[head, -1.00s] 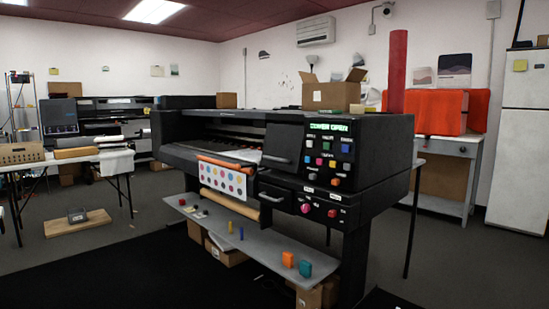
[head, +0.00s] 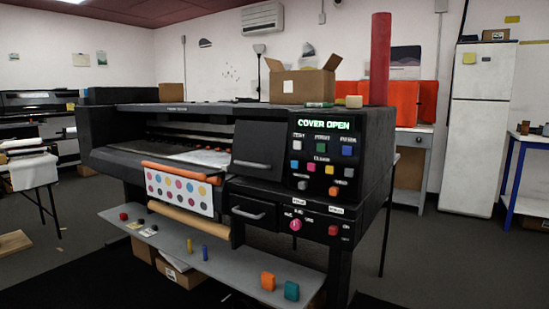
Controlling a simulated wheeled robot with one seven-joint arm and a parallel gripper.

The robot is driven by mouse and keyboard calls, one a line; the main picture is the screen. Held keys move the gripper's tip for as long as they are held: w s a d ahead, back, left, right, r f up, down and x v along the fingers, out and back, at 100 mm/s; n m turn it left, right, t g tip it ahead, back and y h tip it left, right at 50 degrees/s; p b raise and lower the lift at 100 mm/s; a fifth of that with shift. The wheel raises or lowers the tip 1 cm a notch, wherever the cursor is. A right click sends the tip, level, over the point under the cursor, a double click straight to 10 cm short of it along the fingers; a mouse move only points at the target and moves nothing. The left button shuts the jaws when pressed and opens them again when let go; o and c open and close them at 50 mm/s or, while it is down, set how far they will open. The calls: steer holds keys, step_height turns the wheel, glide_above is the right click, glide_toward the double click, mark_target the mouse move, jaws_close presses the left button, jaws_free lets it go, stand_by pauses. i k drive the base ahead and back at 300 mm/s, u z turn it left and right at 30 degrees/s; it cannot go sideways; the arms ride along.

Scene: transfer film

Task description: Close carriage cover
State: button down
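The large black printer (head: 160,120) stands in the middle of the head view. A dark carriage cover (head: 262,148) with a grey handle (head: 251,165) is at its right end, left of the control panel. The panel's display (head: 323,124) reads "COVER OPEN". Below the cover is a drawer-like front with a second handle (head: 248,213). A sheet with coloured dots (head: 180,190) hangs from the printer front. My gripper is not in view.
A cardboard box (head: 302,82) and a red roll (head: 380,60) stand on top. Dark floor lies in front.

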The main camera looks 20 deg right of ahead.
mark_target(259, 148)
steer(key=u, duration=0.1)
steer(key=i, duration=0.85)
steer(key=u, duration=0.5)
